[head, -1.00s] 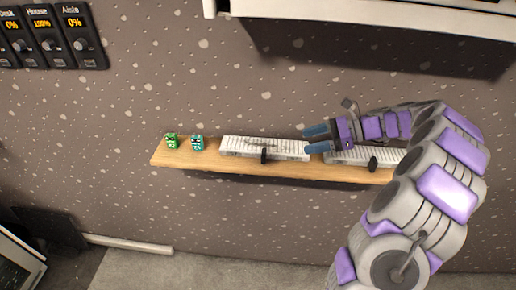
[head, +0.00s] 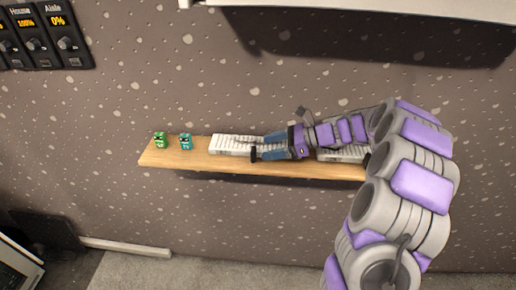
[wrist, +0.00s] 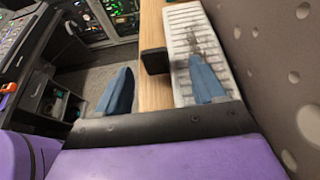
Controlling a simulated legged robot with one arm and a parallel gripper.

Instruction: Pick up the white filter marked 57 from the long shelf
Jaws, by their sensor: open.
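The long wooden shelf (head: 205,163) runs along the wall and also shows in the wrist view (wrist: 152,94). I cannot make out a white filter marked 57 in any view. A small green block (head: 160,140) and a teal block (head: 186,142) with white marks stand at the shelf's left end, too small to read. My gripper (head: 267,145) is open over the shelf, at the right part of a white ribbed panel (head: 230,143).
A black knob (head: 253,153) sticks out at the panel's front, just beyond my fingertips; it also shows in the wrist view (wrist: 155,61). A second white ribbed panel (head: 343,155) is partly behind my arm. Dials (head: 40,38) are on the wall. Bare shelf lies around the blocks.

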